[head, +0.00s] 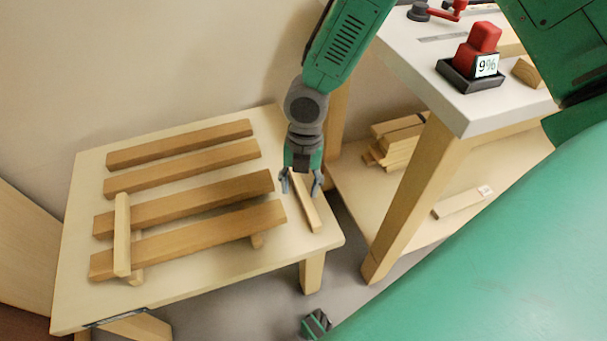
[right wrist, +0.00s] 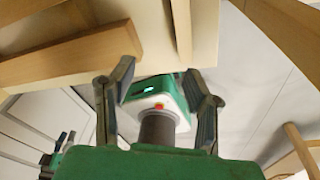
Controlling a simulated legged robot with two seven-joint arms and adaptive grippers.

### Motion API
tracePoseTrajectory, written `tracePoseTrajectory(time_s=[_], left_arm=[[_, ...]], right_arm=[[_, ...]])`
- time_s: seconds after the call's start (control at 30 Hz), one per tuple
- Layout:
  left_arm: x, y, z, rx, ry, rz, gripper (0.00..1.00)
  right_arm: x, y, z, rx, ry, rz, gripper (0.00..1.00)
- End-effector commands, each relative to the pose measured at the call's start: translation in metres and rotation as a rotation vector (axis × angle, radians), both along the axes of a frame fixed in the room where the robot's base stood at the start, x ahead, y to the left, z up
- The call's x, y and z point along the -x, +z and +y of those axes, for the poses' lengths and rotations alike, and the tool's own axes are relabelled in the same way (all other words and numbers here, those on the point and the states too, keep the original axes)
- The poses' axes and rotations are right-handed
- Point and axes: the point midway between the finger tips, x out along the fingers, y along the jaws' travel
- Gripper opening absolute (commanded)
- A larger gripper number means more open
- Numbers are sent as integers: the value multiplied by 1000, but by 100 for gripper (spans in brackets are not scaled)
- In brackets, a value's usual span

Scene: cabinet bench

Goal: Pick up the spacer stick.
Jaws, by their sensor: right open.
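A short, narrow wooden spacer stick (head: 306,207) lies on the bare right end of the low wooden table (head: 200,275) in the head view. My right gripper (head: 301,188) points down over its far end, fingers apart on either side. I cannot tell whether they touch it. In the right wrist view, the open right gripper (right wrist: 162,95) has nothing clearly held. A narrow wooden piece (right wrist: 181,30) beyond the fingers looks like the stick. A green and grey piece (head: 316,322) at the bottom of the head view looks like my left gripper; its fingers are unclear.
Several long slats (head: 185,205) lie side by side on the table, a short stick (head: 122,235) across the nearest ones. The white-topped bench (head: 445,95) stands right, with a red item on a black stand (head: 470,78). Its lower shelf holds wood blocks (head: 397,140) and a labelled stick (head: 460,203).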

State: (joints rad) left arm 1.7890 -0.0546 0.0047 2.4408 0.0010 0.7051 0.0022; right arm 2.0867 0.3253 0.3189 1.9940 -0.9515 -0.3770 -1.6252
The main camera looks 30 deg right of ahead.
Motion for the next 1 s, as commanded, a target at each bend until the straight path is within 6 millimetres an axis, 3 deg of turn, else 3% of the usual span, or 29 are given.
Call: tracePoseTrajectory(time_s=[0.03,0.1,0.27,0.37,0.63,1.0], left_arm=[[0,-5,0,0,0,0,40],[0,-7,0,0,0,0,40],[0,-10,0,0,0,0,40],[0,-16,0,0,0,0,40],[0,-37,0,0,0,0,40],[0,-54,0,0,0,0,40]], right_arm=[[-18,7,-10,23,113,-42,43],[-36,16,-23,61,255,-81,43],[-56,27,-38,115,415,-118,43],[-57,15,-40,122,432,-118,43],[-56,-39,-39,120,431,-117,43],[-52,-74,-39,119,429,-117,43]])
